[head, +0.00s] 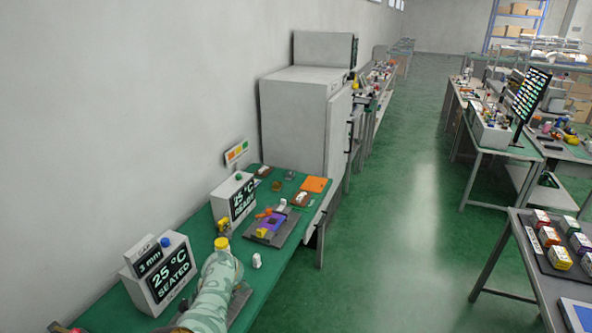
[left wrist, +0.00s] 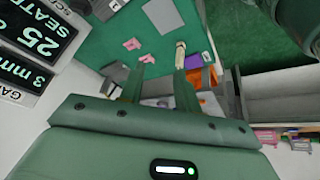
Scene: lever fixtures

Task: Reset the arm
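My left arm (head: 212,285) comes in at the bottom of the head view over the green bench, and its gripper cannot be made out there. In the left wrist view the left gripper (left wrist: 158,82) has its two fingers apart, with no object clearly held between them. In the head view a grey plate with a purple part (head: 272,222) and orange and yellow pieces lies on the bench beyond my arm. A display box (head: 170,272) reads "25 °C SEATED" beside my arm, and it also shows in the left wrist view (left wrist: 38,45). My right gripper is not in view.
A second display box (head: 243,200) stands farther along the bench. A small white piece (head: 257,261) stands near the bench's right edge. A large grey cabinet (head: 307,115) stands behind the bench. Green floor lies open to the right, with another table (head: 553,262) beyond.

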